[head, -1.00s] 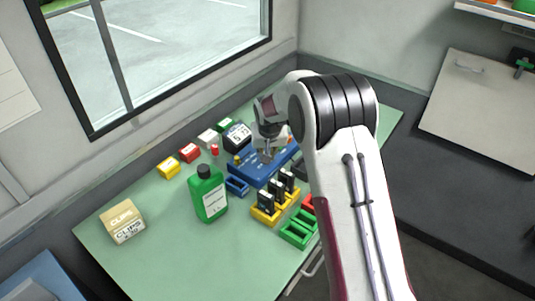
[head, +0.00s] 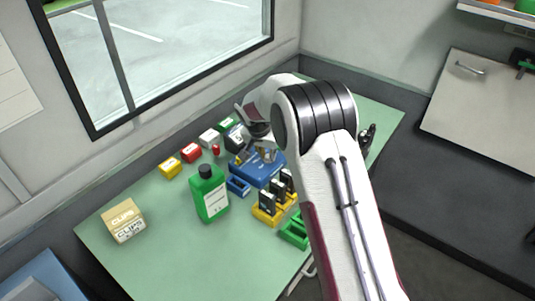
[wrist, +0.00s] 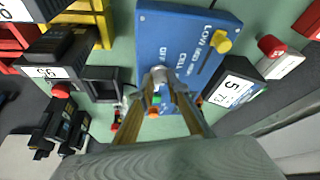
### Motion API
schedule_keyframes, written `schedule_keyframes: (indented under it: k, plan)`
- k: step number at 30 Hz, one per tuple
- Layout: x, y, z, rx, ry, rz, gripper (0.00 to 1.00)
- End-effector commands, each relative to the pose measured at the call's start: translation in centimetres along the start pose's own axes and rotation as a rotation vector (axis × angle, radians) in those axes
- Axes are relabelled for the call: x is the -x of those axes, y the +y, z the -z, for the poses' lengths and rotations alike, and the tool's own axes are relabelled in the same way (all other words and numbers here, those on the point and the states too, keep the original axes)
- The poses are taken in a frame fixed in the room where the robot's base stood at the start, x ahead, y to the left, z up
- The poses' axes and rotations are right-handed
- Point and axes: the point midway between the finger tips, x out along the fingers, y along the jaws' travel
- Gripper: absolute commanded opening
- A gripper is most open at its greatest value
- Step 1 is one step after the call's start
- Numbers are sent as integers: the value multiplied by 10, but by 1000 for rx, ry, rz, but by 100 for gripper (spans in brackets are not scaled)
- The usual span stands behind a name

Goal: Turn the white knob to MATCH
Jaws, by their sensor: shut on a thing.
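The blue panel (head: 258,172) lies on the green table under my gripper (head: 268,153). In the wrist view the panel (wrist: 178,25) carries printed words, among them LOW, HIGH, CELL and OFF; I cannot make out MATCH. The white knob (wrist: 160,73) is at the panel's lower part, between the fingertips of my gripper (wrist: 161,88). My gripper is shut on this knob, and the fingers hide much of it and its pointer. A yellow knob (wrist: 221,40) sits apart on the panel's right side.
A black block marked 5 (wrist: 236,80) stands close beside the panel. The green bottle (head: 209,194), a yellow rack with black modules (head: 266,216) and a green tray (head: 293,232) stand nearby. Small coloured boxes (head: 190,153) line the window side.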

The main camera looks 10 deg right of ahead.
Motion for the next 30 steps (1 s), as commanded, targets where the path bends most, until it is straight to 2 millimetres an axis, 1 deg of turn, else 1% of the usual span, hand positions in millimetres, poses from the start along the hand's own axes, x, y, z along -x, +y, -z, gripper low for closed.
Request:
schedule_keyframes:
  k: [9,21,22,23,24,30]
  plan:
    - [0,-1,0,-52,0,-22,0]
    - [0,-1,0,-56,-1,-23,0]
    - [0,-1,0,-56,-1,-23,23]
    - [0,-1,0,-56,-1,-23,31]
    - [0,-1,0,-56,-1,-23,32]
    - [0,-1,0,-55,-1,-23,32]
